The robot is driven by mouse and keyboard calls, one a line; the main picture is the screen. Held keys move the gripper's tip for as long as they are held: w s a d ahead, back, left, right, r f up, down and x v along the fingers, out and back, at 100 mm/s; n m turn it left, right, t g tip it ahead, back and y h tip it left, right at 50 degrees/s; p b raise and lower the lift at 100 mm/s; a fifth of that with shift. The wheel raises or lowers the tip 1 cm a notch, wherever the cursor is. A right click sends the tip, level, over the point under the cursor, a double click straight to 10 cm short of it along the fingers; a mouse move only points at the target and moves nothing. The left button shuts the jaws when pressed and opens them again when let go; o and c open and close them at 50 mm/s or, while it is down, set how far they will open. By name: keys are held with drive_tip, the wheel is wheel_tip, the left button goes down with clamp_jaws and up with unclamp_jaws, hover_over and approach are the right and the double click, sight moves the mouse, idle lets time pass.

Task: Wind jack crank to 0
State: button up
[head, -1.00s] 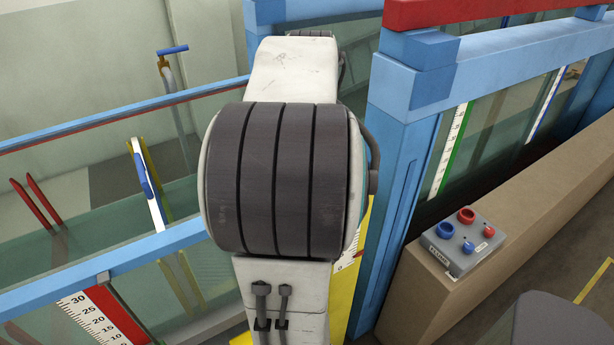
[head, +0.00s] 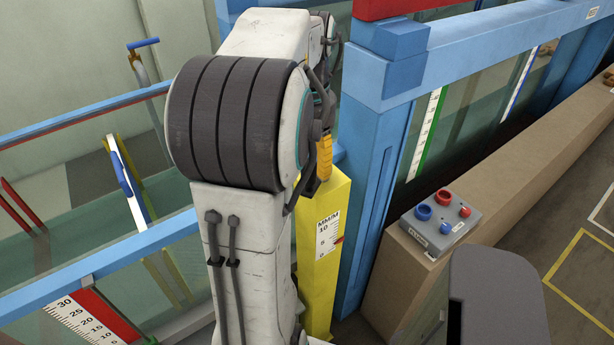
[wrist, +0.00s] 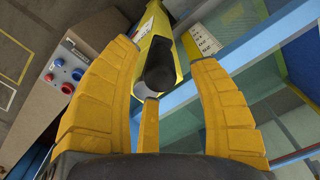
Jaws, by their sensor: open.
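The yellow jack post (head: 318,262) stands beside the blue flume upright, with a white MM/M scale (head: 328,238) marked 10, 5 and 0. A small red pointer shows at the scale's right edge, near the 5. In the wrist view the black crank handle (wrist: 160,68) points toward the camera from the yellow jack (wrist: 157,28). My gripper (wrist: 164,60) is open, its yellow fingers spread on both sides of the handle and a third below it. I cannot tell whether any finger touches it. In the head view my arm hides the crank and most of the gripper (head: 325,157).
A grey control box (head: 440,222) with blue and red knobs sits on the tan ledge (head: 520,165) at right. Blue flume rails (head: 120,250) and glass walls lie close on both sides. A red-bordered scale (head: 90,315) is at lower left.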

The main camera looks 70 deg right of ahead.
sight(309, 178)
drive_tip(key=shift+f, duration=2.25)
clamp_jaws()
